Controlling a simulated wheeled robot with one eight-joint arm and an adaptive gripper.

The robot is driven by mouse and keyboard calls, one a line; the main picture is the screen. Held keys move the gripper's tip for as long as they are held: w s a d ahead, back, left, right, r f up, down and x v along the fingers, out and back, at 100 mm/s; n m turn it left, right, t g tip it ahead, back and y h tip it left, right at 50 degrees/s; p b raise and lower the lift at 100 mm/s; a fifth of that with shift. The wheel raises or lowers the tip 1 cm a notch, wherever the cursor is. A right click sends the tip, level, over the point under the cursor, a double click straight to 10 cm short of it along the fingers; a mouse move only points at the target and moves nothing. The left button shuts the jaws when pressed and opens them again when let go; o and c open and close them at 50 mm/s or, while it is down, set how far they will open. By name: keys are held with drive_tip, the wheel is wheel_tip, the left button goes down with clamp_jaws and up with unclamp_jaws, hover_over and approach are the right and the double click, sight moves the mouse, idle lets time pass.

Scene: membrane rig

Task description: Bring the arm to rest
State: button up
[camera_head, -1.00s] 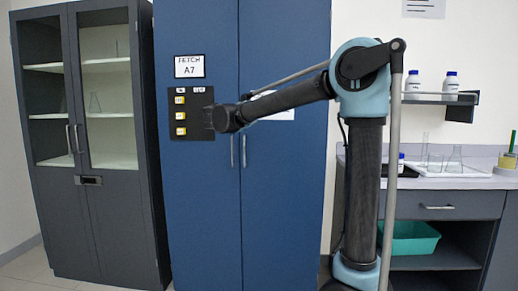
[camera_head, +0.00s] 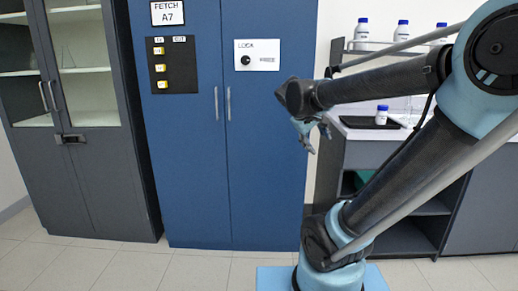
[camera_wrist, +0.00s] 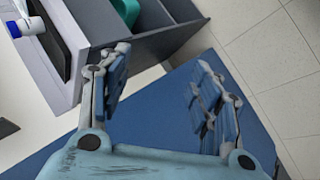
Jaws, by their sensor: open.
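My gripper (camera_head: 314,142) hangs from the wrist end of my arm, fingers pointing down, between the blue cabinet (camera_head: 255,170) and the lab bench. In the wrist view my gripper (camera_wrist: 160,82) has its two fingers spread apart, with nothing between them. My arm is folded at the right of the head view, its lower link slanting up to the right and its forearm reaching back left. The gripper appears apart from the cabinet and bench, though the exact distance is hard to tell.
The blue cabinet bears a FETCH A7 sign (camera_head: 167,12), a black panel with yellow buttons (camera_head: 180,72) and a LOCK plate (camera_head: 257,55). A grey glazed cabinet (camera_head: 110,175) stands at left. A white bottle (camera_head: 381,115) stands near the bench's front. Tiled floor (camera_head: 170,270) is clear at front left.

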drive_tip(key=s+a+f+m+g+y, duration=0.2)
drive_tip(key=s+f+m+y, duration=0.3)
drive_tip(key=s+f, duration=1.3)
drive_tip(key=shift+s+a+g+y, duration=0.15)
drive_tip(key=shift+s+g+y, duration=0.35)
drive_tip(key=shift+s+g, duration=0.1)
drive_tip(key=shift+f, duration=0.1)
drive_tip(key=shift+w+f, duration=0.2)
drive_tip(key=shift+w, duration=0.3)
